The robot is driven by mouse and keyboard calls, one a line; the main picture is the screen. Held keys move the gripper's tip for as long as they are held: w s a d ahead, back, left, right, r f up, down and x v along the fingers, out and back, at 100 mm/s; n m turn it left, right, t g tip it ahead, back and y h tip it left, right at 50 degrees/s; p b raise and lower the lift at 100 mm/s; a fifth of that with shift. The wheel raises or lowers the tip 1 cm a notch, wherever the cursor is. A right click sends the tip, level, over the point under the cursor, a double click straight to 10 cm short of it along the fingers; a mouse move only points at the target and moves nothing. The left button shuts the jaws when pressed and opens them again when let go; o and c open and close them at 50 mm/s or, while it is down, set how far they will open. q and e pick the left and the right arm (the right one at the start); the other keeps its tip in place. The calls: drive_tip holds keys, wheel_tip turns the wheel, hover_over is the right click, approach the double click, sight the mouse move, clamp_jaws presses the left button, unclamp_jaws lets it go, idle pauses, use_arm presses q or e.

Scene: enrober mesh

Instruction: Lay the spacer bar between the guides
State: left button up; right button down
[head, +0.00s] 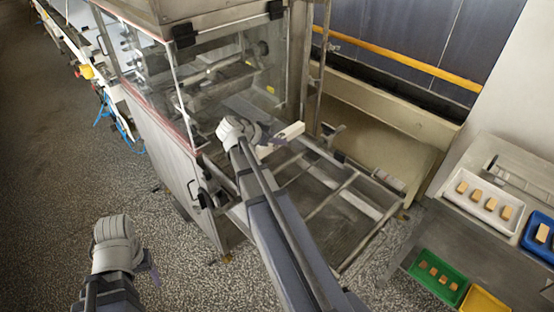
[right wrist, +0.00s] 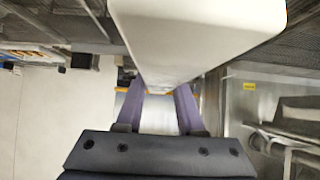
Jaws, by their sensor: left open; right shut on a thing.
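My left gripper (head: 151,268) is open and empty, low at the left above the speckled floor, far from the bed.
The glazed machine housing (head: 215,75) stands just beyond the bar. At the right, a steel table (head: 440,238) carries a white tray (head: 488,212), a blue tray (head: 528,240) and a green tray (head: 455,293) with small tan pieces. The floor (head: 60,180) at the left is clear.

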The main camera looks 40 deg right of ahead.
sight(257, 149)
use_arm(q)
drive_tip(key=shift+f+b, duration=0.95)
drive_tip(key=shift+f, duration=0.65)
use_arm(e)
drive_tip(key=shift+f, duration=1.6)
use_arm(q)
drive_tip(key=shift+f, duration=0.1)
use_arm(e)
drive_tip(key=shift+f, duration=0.1)
use_arm(q)
wheel_tip(257, 149, down, 4)
drive_tip(key=b, duration=0.3)
drive_tip(key=shift+r+b, duration=0.25)
drive_tip(key=shift+b, duration=0.1)
use_arm(e)
wheel_tip(257, 149, down, 4)
drive_tip(key=shift+r, duration=0.25)
